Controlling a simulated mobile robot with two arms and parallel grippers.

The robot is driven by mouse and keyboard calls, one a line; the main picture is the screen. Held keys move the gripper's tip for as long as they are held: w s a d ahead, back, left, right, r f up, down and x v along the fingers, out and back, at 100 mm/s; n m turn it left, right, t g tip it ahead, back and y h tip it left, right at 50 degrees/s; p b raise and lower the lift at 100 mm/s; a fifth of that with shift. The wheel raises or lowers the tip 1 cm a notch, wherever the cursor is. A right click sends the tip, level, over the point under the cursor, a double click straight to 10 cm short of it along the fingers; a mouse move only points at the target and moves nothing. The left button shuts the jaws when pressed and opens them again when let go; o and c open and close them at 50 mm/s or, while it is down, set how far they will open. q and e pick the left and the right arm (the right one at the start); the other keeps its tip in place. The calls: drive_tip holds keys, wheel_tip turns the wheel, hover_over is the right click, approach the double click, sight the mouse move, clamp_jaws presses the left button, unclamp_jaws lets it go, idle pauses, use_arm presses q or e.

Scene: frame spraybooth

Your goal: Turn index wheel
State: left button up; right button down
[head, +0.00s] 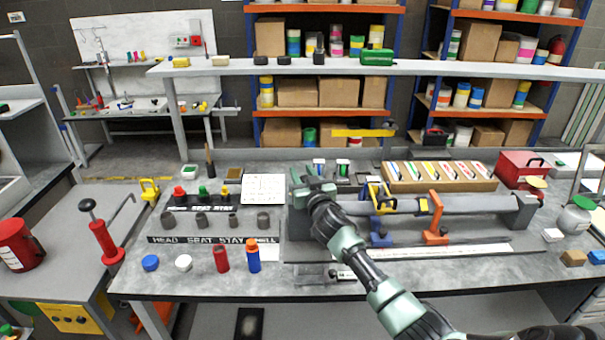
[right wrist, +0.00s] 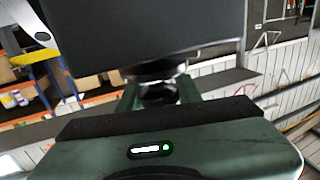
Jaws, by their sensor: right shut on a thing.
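A long grey tube (head: 470,204) lies level in a fixture on the workbench (head: 190,287). At its left end stands a dark grey end block (head: 298,222). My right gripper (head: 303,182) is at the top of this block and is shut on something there. I take this to be the index wheel, but the gripper and wrist hide most of it. In the right wrist view a large dark flat-faced body (right wrist: 150,35) fills the upper middle, with a round dark part (right wrist: 158,94) between the green fingers. My left gripper is not in view.
Yellow (head: 382,198) and orange (head: 435,220) clamps sit along the tube. A carton of colored strips (head: 437,178) stands behind it. A raised shelf (head: 400,67) crosses behind.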

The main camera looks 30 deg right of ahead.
drive_tip(key=shift+r+n+y+p, duration=0.2)
drive_tip(key=shift+n+y+p, duration=0.6)
drive_tip(key=shift+y, duration=0.3)
drive_tip(key=shift+a+n+t+y+p, duration=0.25)
drive_tip(key=shift+n+y+p, duration=0.35)
drive_tip(key=shift+y, duration=0.3)
drive_tip(key=shift+a+f+n+y, duration=0.1)
drive_tip(key=shift+n+y, duration=0.5)
drive_tip(key=shift+y, duration=0.5)
drive_tip(key=shift+a+n+y, duration=0.2)
drive_tip(key=shift+n+y, duration=0.3)
drive_tip(key=shift+y, duration=0.3)
drive_tip(key=shift+a+n+y, duration=0.15)
drive_tip(key=shift+n+y, duration=0.35)
drive_tip(key=shift+y, duration=0.3)
drive_tip(key=c, duration=1)
unclamp_jaws()
